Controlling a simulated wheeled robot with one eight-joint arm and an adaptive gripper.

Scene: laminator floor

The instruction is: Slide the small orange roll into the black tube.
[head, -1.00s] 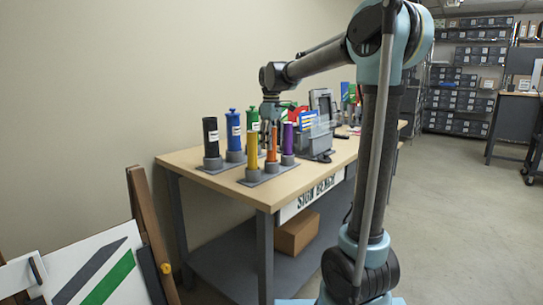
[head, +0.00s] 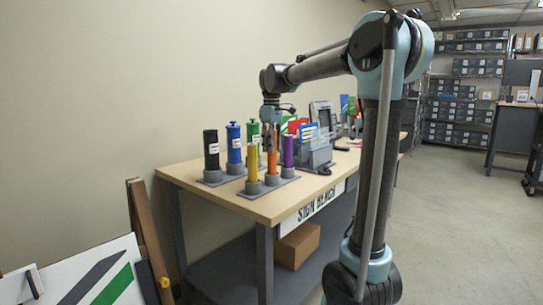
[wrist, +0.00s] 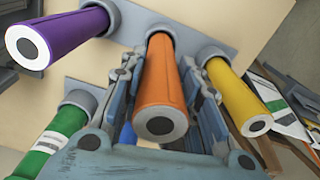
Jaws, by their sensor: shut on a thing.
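The orange roll (head: 272,164) stands upright in a grey cup on the front plate of the bench, between the yellow and purple rolls. In the wrist view the orange roll (wrist: 161,85) lies between the two fingers, its pale end with a grey core facing the camera. My gripper (wrist: 163,78) is shut on it. In the head view my gripper (head: 270,140) is above the cup, its fingers at the roll's upper part. The black tube (head: 211,150) with a white label stands upright in a grey holder at the back left. The black tube is out of the wrist view.
The yellow roll (head: 253,163) and purple roll (head: 288,151) stand close on either side. Blue (head: 234,145) and green (head: 253,136) tubes stand beside the black one. A grey rack with coloured cards (head: 314,145) is to the right. The bench's front left corner is clear.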

